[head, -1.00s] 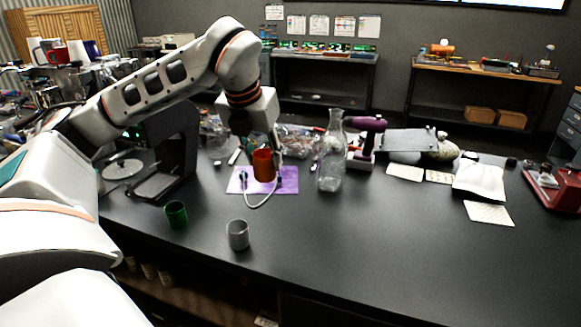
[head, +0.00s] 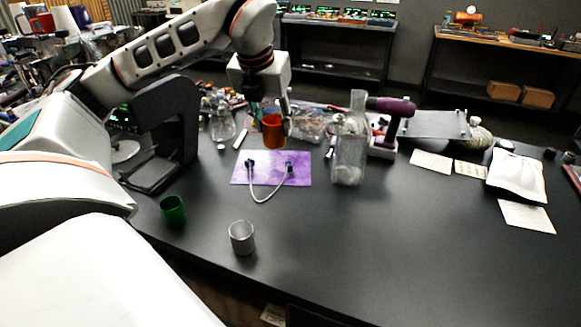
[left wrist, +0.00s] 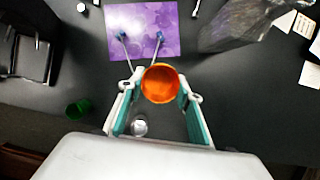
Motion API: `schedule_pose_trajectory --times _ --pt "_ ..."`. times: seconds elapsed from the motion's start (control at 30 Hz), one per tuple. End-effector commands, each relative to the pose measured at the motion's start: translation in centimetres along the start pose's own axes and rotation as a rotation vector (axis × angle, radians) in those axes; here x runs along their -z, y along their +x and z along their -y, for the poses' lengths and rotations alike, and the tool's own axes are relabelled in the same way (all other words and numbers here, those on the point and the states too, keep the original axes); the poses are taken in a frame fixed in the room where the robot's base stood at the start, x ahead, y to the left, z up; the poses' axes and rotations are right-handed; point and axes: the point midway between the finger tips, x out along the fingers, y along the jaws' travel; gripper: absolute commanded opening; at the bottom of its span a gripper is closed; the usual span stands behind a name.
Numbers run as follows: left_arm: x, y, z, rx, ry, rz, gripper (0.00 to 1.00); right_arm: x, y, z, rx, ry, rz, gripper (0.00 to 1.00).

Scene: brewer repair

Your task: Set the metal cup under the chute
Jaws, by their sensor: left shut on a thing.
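The grey metal cup (head: 242,238) stands upright on the black table near its front edge. My right gripper is out of view.
A green cup (head: 173,211) stands left of the metal cup. The purple sheet (head: 240,170) carries a looped cable (head: 268,197). A clear bottle (head: 349,150) and a purple drill (head: 391,108) stand right of it. The table's front right is clear.

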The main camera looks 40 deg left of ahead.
Motion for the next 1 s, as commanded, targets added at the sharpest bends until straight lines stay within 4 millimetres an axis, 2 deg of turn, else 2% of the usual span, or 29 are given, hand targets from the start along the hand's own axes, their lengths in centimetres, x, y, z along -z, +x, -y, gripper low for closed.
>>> schedule_pose_trajectory --times 0.1,0.5,0.6,0.77,1.0 --pt "1.4 3.0 -0.1 -0.003 0.001 -0.007 0.13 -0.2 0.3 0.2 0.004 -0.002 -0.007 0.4" --pt "4.9 11.3 -0.1 -0.003 0.001 -0.005 0.13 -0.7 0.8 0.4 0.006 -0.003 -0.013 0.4" --pt "5.4 12.5 0.0 -0.001 0.001 -0.003 0.13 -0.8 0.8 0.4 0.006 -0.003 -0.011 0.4" --pt "5.7 13.5 0.0 0.0 0.0 -0.001 0.13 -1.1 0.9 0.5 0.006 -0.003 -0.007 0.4" --pt "7.0 16.5 0.0 -0.001 0.0 -0.002 0.13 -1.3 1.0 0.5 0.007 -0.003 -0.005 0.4"
